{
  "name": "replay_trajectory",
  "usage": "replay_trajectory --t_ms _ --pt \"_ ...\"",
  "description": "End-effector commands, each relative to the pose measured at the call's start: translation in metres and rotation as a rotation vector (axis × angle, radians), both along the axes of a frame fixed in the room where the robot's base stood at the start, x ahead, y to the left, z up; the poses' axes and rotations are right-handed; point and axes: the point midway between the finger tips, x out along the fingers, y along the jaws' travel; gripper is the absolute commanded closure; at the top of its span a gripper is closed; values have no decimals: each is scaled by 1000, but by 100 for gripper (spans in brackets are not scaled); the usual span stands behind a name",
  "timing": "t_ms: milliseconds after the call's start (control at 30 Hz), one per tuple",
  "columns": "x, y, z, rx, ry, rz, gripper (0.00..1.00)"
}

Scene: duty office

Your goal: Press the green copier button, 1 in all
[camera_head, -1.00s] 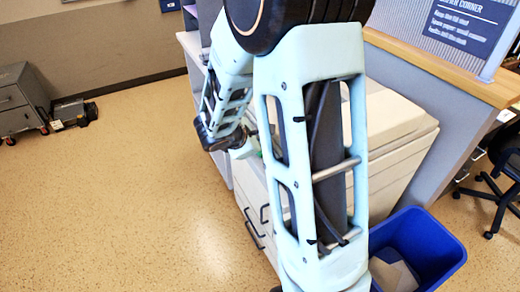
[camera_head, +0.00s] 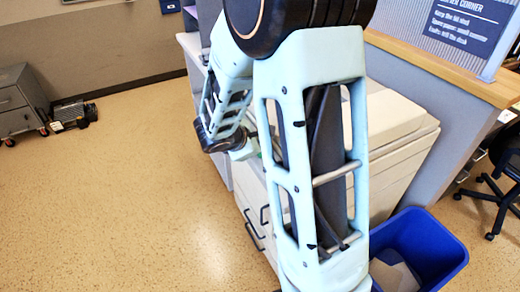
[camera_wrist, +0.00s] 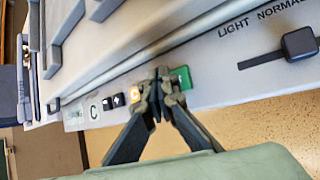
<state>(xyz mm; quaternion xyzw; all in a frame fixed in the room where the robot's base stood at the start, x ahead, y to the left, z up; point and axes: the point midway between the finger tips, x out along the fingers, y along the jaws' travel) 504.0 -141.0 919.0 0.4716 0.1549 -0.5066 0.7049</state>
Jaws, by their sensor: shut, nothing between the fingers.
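The green copier button (camera_wrist: 183,77) is on the copier's control panel (camera_wrist: 215,78) in the wrist view. My gripper (camera_wrist: 160,76) is shut and empty, with its fingertips over the panel just left of the green button. The fingertips overlap the button's left edge in the picture; whether they touch it I cannot tell. In the head view the copier (camera_head: 395,135) stands behind my arm, which hides much of it. The button and the fingertips are not clearly visible there.
An orange-lit button (camera_wrist: 134,93), several small dark buttons and a black slider knob (camera_wrist: 299,43) share the panel. In the head view a blue bin (camera_head: 432,246) stands right of my arm, with an office chair (camera_head: 495,185) farther right. The left floor is open.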

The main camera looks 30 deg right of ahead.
Motion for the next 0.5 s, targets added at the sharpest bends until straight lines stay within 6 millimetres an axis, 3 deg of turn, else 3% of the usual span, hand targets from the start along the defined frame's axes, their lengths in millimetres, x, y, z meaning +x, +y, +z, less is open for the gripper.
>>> replay_trajectory --t_ms 500 --pt "0 0 17 0 -1 -1 100"
